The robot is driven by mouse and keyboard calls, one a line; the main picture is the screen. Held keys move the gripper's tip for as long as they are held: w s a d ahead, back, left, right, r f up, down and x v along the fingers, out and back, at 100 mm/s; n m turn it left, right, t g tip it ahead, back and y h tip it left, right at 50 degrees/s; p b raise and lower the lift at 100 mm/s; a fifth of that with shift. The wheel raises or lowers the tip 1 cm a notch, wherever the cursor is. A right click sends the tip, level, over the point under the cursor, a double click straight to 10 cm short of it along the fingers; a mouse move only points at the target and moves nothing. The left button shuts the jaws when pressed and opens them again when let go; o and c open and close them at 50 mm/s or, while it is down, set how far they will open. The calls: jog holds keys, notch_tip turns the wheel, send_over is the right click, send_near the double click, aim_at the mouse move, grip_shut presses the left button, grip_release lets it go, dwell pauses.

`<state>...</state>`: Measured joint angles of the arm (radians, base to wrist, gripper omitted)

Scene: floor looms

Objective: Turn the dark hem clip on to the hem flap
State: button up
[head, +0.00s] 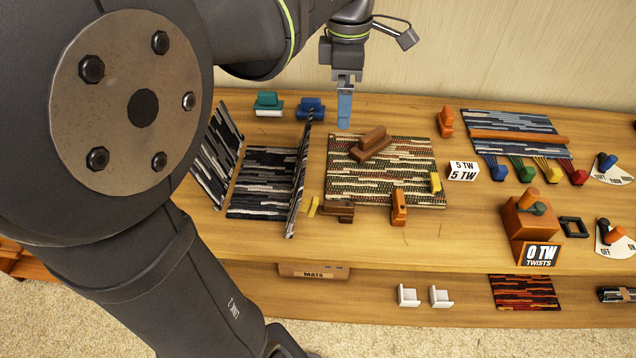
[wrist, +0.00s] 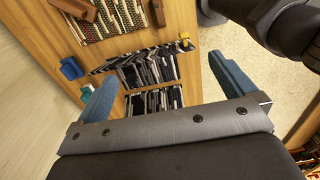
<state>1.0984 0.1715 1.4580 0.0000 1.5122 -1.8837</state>
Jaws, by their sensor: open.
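A dark brown clip (head: 338,208) sits at the front left corner of the patterned mat; it also shows at the top of the wrist view (wrist: 157,12). I take it for the dark hem clip. Left of it lies a black-and-grey woven mat (head: 262,180) with a flap raised at its left (head: 222,150) and another at its right (head: 300,180). I cannot tell which is the hem flap. My gripper (head: 345,108) hangs above the back of the bench, behind the patterned mat. In the wrist view its blue fingers (wrist: 150,75) are wide apart and empty.
A brown block (head: 372,140) and orange-brown clip (head: 399,208) are on the patterned mat (head: 350,180). Teal (head: 268,103) and blue (head: 310,107) clips stand behind the dark mat. A small yellow piece (head: 313,207) lies beside its right flap. An orange twist box (head: 530,215) stands right.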

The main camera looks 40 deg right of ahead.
jog(key=shift+c, duration=0.6)
jog(key=m, duration=1.8)
send_near(339, 203)
notch_tip(339, 203, down, 8)
jog(key=shift+a+f, duration=0.1)
jog(key=shift+f, duration=0.15)
jog(key=c, duration=1.4)
jog(key=shift+o, duration=0.2)
